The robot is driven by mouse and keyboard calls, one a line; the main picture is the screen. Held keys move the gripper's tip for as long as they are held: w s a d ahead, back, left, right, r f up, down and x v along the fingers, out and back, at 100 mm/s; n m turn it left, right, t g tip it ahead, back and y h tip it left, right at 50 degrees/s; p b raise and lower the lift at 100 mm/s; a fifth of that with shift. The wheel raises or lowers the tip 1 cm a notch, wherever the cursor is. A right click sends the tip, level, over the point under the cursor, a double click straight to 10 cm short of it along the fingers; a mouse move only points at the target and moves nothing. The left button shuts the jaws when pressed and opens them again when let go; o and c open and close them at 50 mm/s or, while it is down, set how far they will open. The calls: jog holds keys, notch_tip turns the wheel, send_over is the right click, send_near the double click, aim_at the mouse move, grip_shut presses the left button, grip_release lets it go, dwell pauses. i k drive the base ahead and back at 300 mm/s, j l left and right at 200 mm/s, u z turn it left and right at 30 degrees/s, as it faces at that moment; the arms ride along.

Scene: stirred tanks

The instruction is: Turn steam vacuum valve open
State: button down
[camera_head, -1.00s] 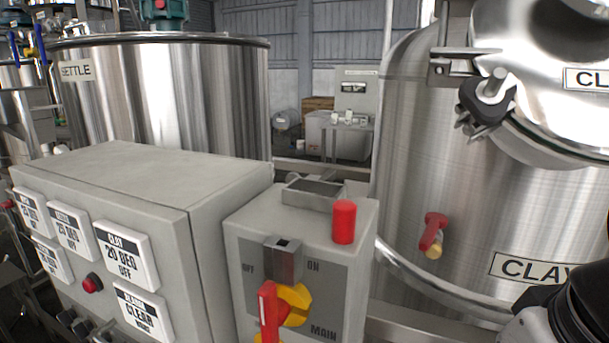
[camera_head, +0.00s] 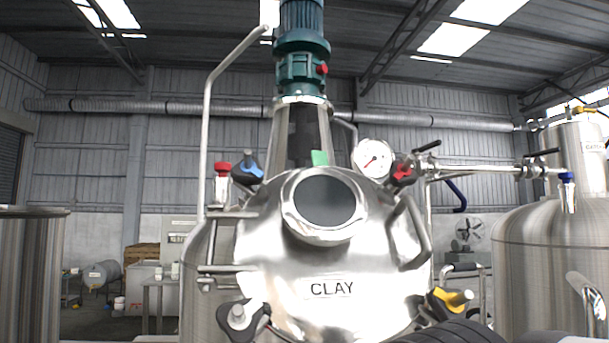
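No label that I can read names the steam vacuum valve. Several valves show near the steel CLAY tank (camera_head: 370,278). A valve with a black lever (camera_head: 426,147) sits on the pipe right of the pressure gauge (camera_head: 372,159). Another black lever (camera_head: 541,153) is farther right on the same pipe. A blue-topped fitting (camera_head: 567,178) hangs at the pipe's right end, and a blue pipe or lever (camera_head: 456,194) shows below it. My gripper is out of view; only a dark ribbed part of my arm shows at the bottom edge.
Clamp knobs ring the CLAY lid: blue (camera_head: 248,168), red (camera_head: 402,172), yellow (camera_head: 450,299) and grey (camera_head: 240,313). A teal motor (camera_head: 301,60) stands above. Another steel tank (camera_head: 530,262) is at right, one (camera_head: 30,270) at left. A bent rail (camera_head: 207,130) rises left of the lid.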

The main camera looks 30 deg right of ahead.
aim_at(557, 150)
jog(key=l+z, duration=0.1)
jog(key=z, duration=0.3)
jog(key=l+z, duration=0.15)
jog(key=z, duration=0.3)
jog(key=l+z, duration=0.1)
jog(key=z, duration=0.3)
jog(key=l+z, duration=0.15)
jog(key=z, duration=0.25)
